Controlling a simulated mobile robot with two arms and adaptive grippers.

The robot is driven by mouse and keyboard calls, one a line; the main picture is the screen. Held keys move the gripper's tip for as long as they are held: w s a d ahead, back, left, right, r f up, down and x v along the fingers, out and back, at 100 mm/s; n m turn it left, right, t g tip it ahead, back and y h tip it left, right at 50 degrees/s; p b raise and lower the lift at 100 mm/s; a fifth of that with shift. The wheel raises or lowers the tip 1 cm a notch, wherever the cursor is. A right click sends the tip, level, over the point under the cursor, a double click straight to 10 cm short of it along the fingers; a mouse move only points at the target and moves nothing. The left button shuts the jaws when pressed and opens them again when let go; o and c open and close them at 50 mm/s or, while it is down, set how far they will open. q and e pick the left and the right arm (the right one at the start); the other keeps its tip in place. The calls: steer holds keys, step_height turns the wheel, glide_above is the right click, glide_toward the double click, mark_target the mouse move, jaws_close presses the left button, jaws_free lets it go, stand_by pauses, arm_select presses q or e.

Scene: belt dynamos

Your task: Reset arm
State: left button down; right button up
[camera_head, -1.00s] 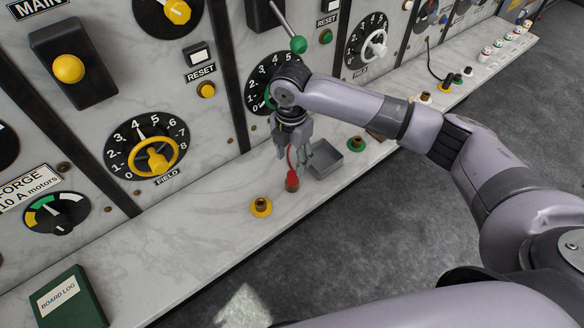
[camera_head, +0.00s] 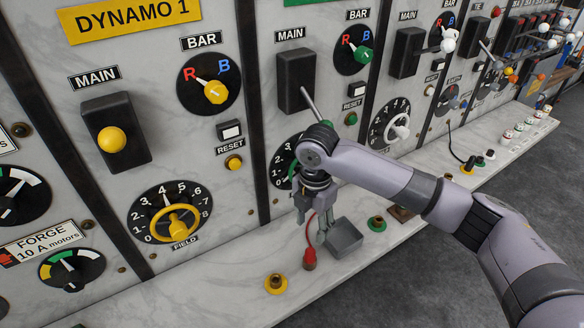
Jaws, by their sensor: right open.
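My right arm comes in from the right, and its gripper (camera_head: 314,216) points down over the marble ledge, open. A red plug (camera_head: 309,256) with a short red cable stands on the ledge just below and in front of the fingers. The fingers overlap the cable in the picture; I cannot tell whether they touch it. My left gripper is not in view.
The upright marble panel carries the yellow field knob (camera_head: 178,227), a yellow-knobbed main switch (camera_head: 111,139) and the bar selector (camera_head: 215,92). A yellow socket (camera_head: 276,284) and a green socket (camera_head: 377,223) sit on the ledge. Several small plugs stand farther right. The grey floor is clear.

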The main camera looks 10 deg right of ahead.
steer(key=s+a+f+m+t+y, duration=0.2)
steer(key=s+a+f+m+y, duration=0.2)
steer(key=s+a+f+m, duration=0.6)
steer(key=s+d+m+t+h, duration=0.1)
steer(key=s+d+m+h, duration=0.3)
steer(key=s+d+m, duration=1.05)
step_height(320, 180, down, 32)
steer(key=s+d+n+b, duration=0.1)
steer(key=s+n+b, duration=0.15)
steer(key=b, duration=0.25)
steer(key=s+d+f+g+b, duration=0.2)
steer(key=s+d+f+b, duration=0.1)
steer(key=s+f, duration=1.3)
step_height(320, 180, down, 3)
steer(key=shift+r+m, duration=0.2)
steer(key=shift+m, duration=0.2)
